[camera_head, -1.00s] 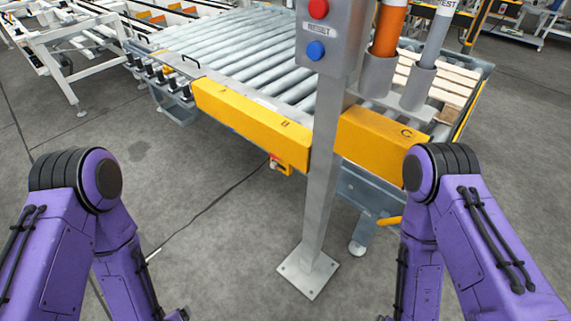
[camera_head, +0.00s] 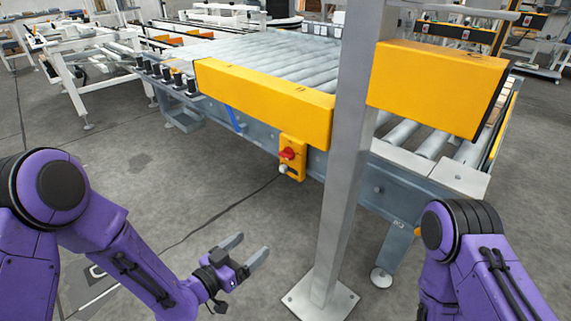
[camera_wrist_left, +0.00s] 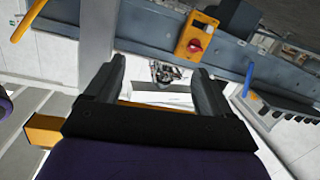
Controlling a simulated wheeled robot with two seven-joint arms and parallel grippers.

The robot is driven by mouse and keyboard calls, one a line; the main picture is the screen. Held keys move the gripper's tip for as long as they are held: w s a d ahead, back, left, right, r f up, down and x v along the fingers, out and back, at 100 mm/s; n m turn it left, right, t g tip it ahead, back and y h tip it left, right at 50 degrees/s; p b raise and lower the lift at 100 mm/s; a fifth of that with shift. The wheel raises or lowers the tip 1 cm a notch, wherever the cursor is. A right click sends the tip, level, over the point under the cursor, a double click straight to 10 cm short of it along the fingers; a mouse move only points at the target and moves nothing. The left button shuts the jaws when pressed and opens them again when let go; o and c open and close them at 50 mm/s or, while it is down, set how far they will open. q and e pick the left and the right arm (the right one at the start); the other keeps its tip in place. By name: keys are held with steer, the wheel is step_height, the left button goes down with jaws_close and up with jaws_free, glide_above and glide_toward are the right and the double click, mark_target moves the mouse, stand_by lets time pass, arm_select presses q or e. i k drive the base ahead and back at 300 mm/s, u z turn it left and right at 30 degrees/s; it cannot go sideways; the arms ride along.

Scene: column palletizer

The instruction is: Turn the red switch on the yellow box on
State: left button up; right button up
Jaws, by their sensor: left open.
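The yellow box (camera_head: 292,157) is mounted on the side of the conveyor frame, with a red switch (camera_head: 287,153) on its front and a pale round knob or button below it. In the left wrist view the yellow box (camera_wrist_left: 197,36) with its red switch (camera_wrist_left: 195,46) shows beyond the fingers, up and right of centre. My left gripper (camera_head: 246,250) is open and empty, below and left of the box in the head view and apart from it. The wrist view shows its two fingers (camera_wrist_left: 158,85) spread with nothing between. My right gripper is out of view.
A grey post (camera_head: 345,170) on a floor plate stands just right of the box. The roller conveyor (camera_head: 268,55) with yellow covers (camera_head: 262,100) lies behind. A conveyor leg (camera_head: 392,252) stands right of the post. The floor left of the post is clear.

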mark_target(288, 153)
steer(key=i, duration=0.95)
